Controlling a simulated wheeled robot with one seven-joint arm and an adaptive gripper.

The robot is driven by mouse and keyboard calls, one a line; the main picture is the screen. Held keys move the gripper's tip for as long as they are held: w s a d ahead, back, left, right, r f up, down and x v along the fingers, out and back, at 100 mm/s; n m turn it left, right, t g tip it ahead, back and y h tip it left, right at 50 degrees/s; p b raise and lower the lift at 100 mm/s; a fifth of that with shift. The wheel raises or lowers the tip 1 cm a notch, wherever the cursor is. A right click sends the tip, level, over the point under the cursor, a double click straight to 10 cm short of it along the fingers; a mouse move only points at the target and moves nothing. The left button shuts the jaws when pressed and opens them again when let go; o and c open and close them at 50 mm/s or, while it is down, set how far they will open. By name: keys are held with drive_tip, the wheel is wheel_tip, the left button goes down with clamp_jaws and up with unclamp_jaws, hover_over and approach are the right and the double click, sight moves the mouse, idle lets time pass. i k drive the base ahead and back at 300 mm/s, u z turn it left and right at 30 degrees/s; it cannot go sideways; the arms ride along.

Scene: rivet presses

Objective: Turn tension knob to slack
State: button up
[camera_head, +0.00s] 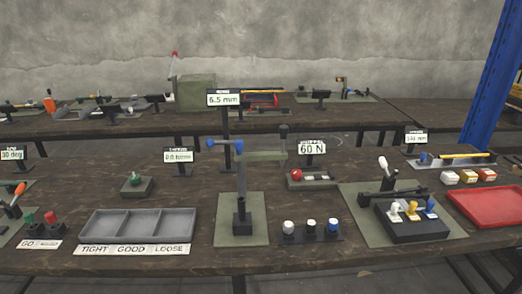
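No knob carries a readable "tension" or "slack" mark at this size, so I cannot tell which one is the tension knob. A red knob (297,174) sits on a small grey-green block below a display reading 60 N (312,148). Blue knobs (238,147) show on the upright press (241,190) at the middle of the table. A green knob (135,179) sits on a block at the left. My gripper is not in view.
The near table (340,262) holds a grey three-part tray (138,225) marked TIGHT, GOOD, LOOSE. A lever press (385,185) and a red tray (490,205) are at the right. Another bench stands behind.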

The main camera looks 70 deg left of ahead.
sight(296, 174)
drive_tip(key=u, duration=1.8)
